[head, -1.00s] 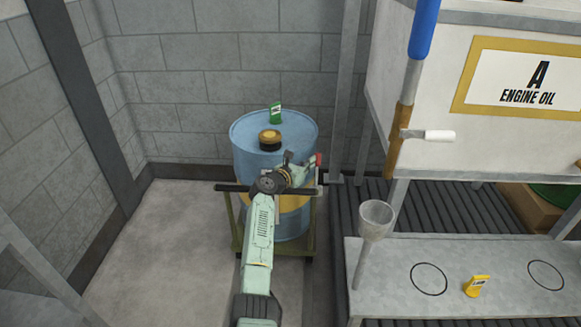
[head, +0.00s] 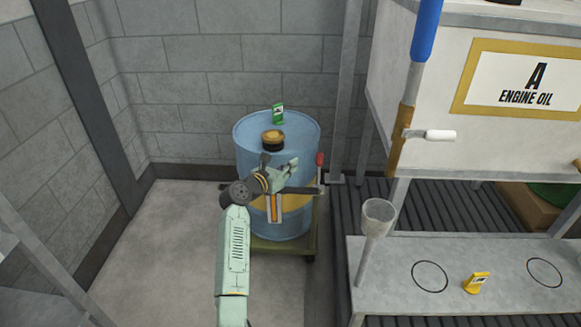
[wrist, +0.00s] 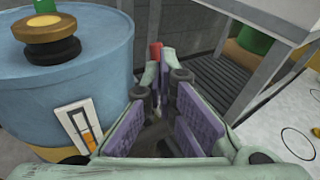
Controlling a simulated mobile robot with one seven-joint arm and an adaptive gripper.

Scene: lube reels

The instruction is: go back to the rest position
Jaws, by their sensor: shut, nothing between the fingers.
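My gripper (head: 294,164) is in front of the blue drum (head: 250,140), left of a red-tipped part (head: 320,159) at the drum's right side. In the wrist view the fingers with purple pads (wrist: 160,92) are shut and empty. The drum shows at the left there (wrist: 60,85), apart from the fingers as far as I can tell. The red tip (wrist: 155,50) lies beyond the fingertips. My arm hides part of the drum's front and its yellow band.
A dark-and-gold cap (head: 272,139) and green tag (head: 278,114) are on the drum, which stands on a green trolley (head: 290,246). At right are a bench (head: 390,275) with a funnel (head: 378,215), a yellow tag (head: 476,283) and the engine oil tank (head: 430,80). Floor at left is clear.

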